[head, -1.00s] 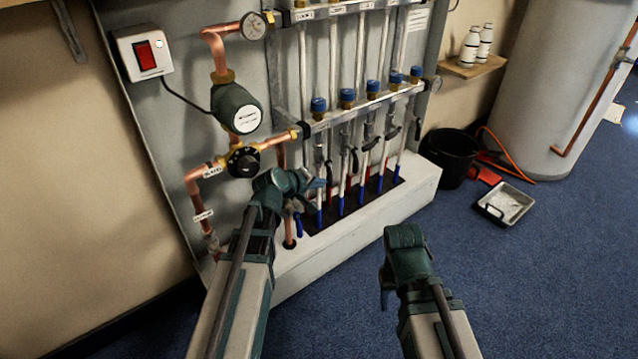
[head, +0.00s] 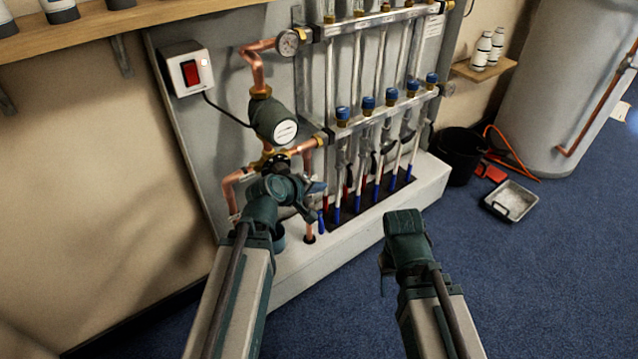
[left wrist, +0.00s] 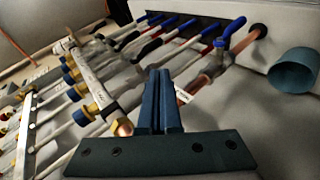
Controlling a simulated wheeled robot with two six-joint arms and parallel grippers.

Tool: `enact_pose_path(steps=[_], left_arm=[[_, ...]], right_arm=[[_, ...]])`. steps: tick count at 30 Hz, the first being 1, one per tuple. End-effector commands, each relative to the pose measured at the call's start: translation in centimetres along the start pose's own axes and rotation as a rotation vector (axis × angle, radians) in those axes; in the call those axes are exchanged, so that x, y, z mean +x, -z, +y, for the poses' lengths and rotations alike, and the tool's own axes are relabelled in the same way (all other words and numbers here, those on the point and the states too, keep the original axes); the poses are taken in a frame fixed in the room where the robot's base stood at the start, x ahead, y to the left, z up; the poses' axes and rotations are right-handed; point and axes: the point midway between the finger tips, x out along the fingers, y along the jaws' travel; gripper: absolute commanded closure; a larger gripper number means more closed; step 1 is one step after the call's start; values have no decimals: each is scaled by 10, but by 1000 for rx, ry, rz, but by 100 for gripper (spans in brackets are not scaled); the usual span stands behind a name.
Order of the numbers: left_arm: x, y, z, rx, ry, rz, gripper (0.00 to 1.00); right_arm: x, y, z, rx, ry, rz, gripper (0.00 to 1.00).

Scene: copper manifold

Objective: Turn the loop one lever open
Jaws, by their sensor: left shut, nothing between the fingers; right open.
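The copper manifold (head: 385,108) stands on the grey board, with several blue caps on its lower rail. Dark levers (head: 388,147) sit on the pipes below that rail. I cannot tell for sure which is the loop one lever; the leftmost pipes are partly behind my left gripper. My left gripper (head: 318,190) is shut and empty, in front of the manifold's lower left. In the left wrist view its closed fingers (left wrist: 161,98) point towards the pipes, and a dark lever (left wrist: 150,48) lies beyond them. My right gripper (head: 386,266) is open and empty over the carpet.
A white plinth (head: 430,183) runs below the pipes. A teal cup (left wrist: 294,70) stands near my left gripper. A copper pipe with a blue handle (left wrist: 234,28) is close by. A black bucket (head: 459,157) and a tray (head: 511,200) are at the right. Front carpet is clear.

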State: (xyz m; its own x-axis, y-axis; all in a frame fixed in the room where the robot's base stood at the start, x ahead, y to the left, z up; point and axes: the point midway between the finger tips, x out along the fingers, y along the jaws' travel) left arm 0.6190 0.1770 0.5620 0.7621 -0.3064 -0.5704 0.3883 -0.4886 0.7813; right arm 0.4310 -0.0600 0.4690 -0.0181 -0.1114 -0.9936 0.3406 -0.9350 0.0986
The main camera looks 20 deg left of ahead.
Motion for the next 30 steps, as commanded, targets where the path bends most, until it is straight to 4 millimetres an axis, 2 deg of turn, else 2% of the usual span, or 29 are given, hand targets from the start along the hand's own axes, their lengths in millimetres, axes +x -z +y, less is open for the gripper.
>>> enact_pose_path(steps=[2,9,13,23,30], left_arm=[[1,1,5,17,19,-7,100],[9,7,27,194,245,-38,100],[10,10,30,264,341,-34,100],[14,11,25,291,381,-27,100],[32,11,17,290,380,-28,100]], right_arm=[[-7,0,1,1,0,0,47],[-57,-4,7,6,-5,-3,47],[-70,-5,8,8,-6,-4,47],[-67,-4,8,9,-7,-4,47],[-51,-3,6,6,-5,-3,47]])
